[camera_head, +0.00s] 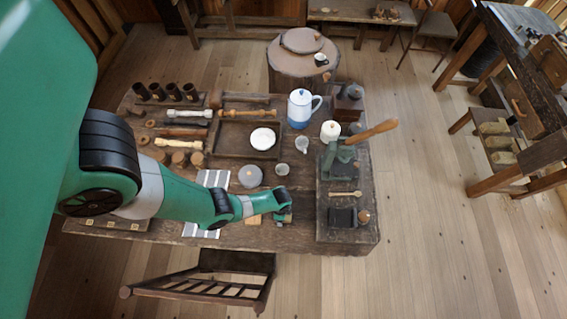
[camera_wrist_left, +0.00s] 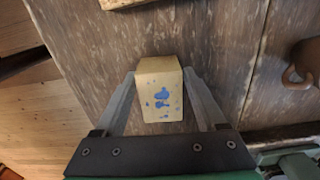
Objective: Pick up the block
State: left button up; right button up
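The block (camera_wrist_left: 160,92) is pale yellow-tan with blue paint marks, and lies on the dark wooden table in the left wrist view. My left gripper (camera_wrist_left: 160,78) has its two grey fingers on either side of the block, with narrow gaps seeming to show beside it. I cannot tell for certain whether either fingertip touches it. In the head view my left gripper (camera_head: 284,207) is low over the table's front part, and I cannot make out the block there for certain. My right gripper is not in view.
A brown mug (camera_wrist_left: 303,62) stands to the right in the wrist view. A tan piece (camera_head: 253,219) lies beside my wrist near the table's front edge.

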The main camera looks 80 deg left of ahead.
pick_arm(q)
grip_shut()
jog(key=shift+r, duration=0.1)
notch_tip(320, 180, up, 4)
jog(key=p, duration=0.4)
jog(key=shift+s+d+r+p, duration=0.15)
jog(key=shift+r+p, duration=0.1)
jog(key=shift+p, duration=0.1)
jog(key=s+d+r+p, duration=0.8)
jog(key=d, duration=0.2)
jog(key=shift+s+d+r+p, duration=0.15)
jog(key=shift+d+p, duration=0.25)
